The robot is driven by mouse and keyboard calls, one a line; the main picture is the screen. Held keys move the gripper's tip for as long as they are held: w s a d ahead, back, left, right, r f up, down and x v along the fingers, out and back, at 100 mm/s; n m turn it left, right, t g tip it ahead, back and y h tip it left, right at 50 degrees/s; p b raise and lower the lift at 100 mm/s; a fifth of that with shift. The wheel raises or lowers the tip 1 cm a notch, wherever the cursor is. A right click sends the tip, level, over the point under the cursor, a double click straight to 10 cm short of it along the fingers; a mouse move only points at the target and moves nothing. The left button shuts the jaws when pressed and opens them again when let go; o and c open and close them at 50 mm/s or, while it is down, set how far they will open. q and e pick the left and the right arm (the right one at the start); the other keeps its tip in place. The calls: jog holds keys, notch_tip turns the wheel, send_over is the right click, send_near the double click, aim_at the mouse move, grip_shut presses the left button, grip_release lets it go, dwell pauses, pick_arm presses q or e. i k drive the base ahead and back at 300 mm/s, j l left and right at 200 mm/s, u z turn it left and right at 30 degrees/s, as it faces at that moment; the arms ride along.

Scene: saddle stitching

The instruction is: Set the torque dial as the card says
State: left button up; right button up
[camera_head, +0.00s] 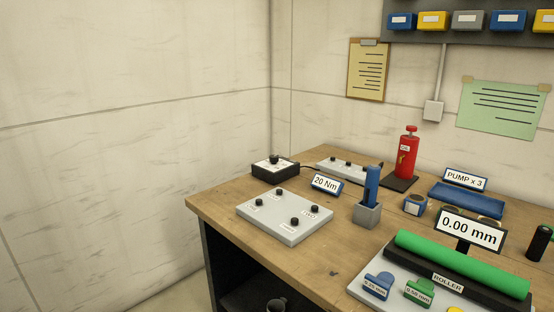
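A card reading "20 Nm" (326,184) stands tilted on a small blue stand near the back left of the workbench. Just left of and behind it is a small black box (275,169) with a light top plate and a black round knob (274,159), which looks like the torque dial. Its markings and pointer are too small to read. No gripper of mine can be made out in the head view.
A grey plate with several black knobs (284,217) lies in front of the card. A blue-handled tool (371,184) stands in a grey holder (367,213) to the right. A red pump (407,153), a blue tray (465,197) and a green roller (460,264) occupy the right side.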

aim_at(272, 158)
jog(key=z, duration=0.5)
jog(key=i+j+z, duration=0.2)
jog(key=j, duration=0.15)
jog(key=i+j+z, duration=0.2)
jog(key=j, duration=0.15)
jog(key=j+z, duration=0.25)
jog(key=i+j+z, duration=0.2)
jog(key=j, duration=0.3)
jog(key=k, duration=0.05)
